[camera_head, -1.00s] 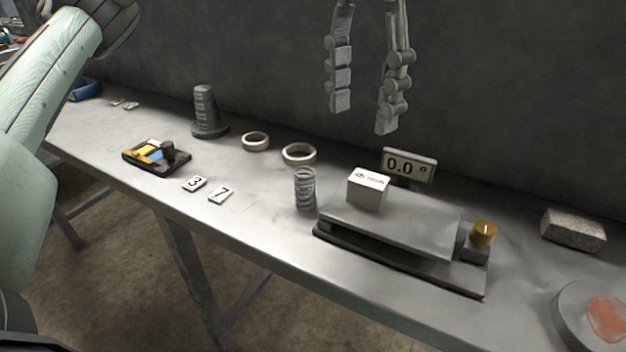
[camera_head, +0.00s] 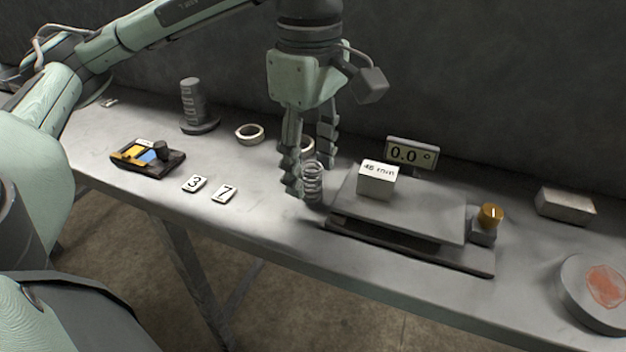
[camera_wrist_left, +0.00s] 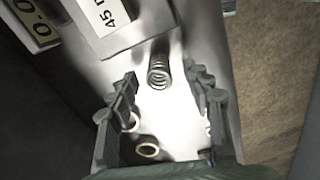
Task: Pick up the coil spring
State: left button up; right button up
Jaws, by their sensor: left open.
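The coil spring (camera_head: 312,182) is a grey wire coil standing upright on the bench, just left of the tilting plate device. In the left wrist view the spring (camera_wrist_left: 159,72) shows beyond the fingertips, roughly between their lines. My left gripper (camera_head: 310,180) points down from above at the spring, with one finger on its left side and the other behind it. Its fingers (camera_wrist_left: 163,83) are spread apart and hold nothing. Whether a finger touches the spring cannot be told. My right gripper is in neither view.
A display (camera_head: 411,153) reads 0.0. One ring (camera_head: 249,134) lies left; another (camera_head: 308,148) is partly hidden behind the gripper. Number tiles (camera_head: 223,194) lie front left.

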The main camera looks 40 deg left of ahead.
pick_arm(q)
jog(key=shift+f, duration=1.4)
jog(key=shift+c, duration=0.5)
grip_shut()
jog(key=shift+r, duration=0.1)
